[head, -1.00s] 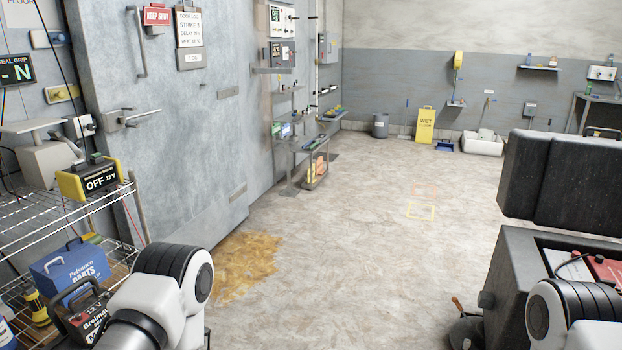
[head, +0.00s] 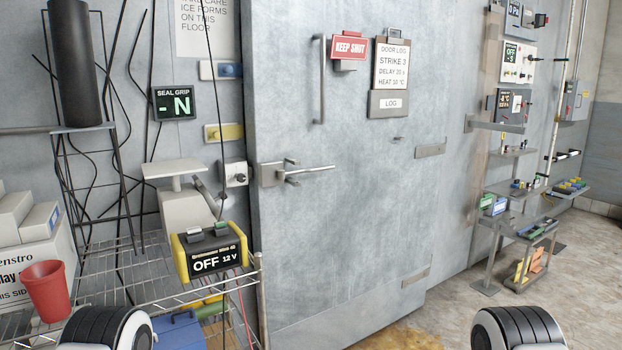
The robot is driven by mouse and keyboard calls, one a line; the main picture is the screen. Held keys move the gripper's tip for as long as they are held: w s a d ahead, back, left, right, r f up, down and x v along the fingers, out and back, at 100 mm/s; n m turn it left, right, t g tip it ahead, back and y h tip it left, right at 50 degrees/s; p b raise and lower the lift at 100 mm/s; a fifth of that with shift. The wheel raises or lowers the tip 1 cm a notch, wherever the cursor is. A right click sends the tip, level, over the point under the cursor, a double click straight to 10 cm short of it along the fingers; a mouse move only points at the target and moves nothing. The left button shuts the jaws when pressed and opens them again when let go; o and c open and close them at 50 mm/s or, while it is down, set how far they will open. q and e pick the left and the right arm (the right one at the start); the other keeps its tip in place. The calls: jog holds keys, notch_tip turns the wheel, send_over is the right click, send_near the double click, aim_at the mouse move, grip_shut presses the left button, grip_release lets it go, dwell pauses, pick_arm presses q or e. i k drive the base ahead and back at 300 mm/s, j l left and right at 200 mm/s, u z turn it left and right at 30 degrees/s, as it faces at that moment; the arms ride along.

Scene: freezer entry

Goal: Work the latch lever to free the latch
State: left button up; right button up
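The latch lever (head: 312,171) is a metal handle on the left edge of the large grey freezer door (head: 345,235). It sticks out to the right, nearly level, from a square plate (head: 270,174). The door looks shut. A vertical pull handle (head: 319,80) is higher on the door. My two arms show only as white and black rounded links at the bottom left and bottom right edges. Neither gripper is in the picture, and nothing of mine touches the lever.
A wire shelf (head: 130,270) at the left holds a black and yellow power box (head: 212,251) reading OFF 12 V and a red cup (head: 47,290). A display (head: 174,103) reads SEAL GRIP -N. A stepped rack (head: 490,245) stands right of the door. Floor shows at lower right.

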aim_at(281, 174)
jog(key=i+l+u, duration=0.3)
jog(key=u, duration=0.15)
jog(key=i+l+u, duration=0.2)
jog(key=l+u, duration=0.25)
jog(key=i+l+u, duration=0.2)
jog(key=l+u, duration=0.3)
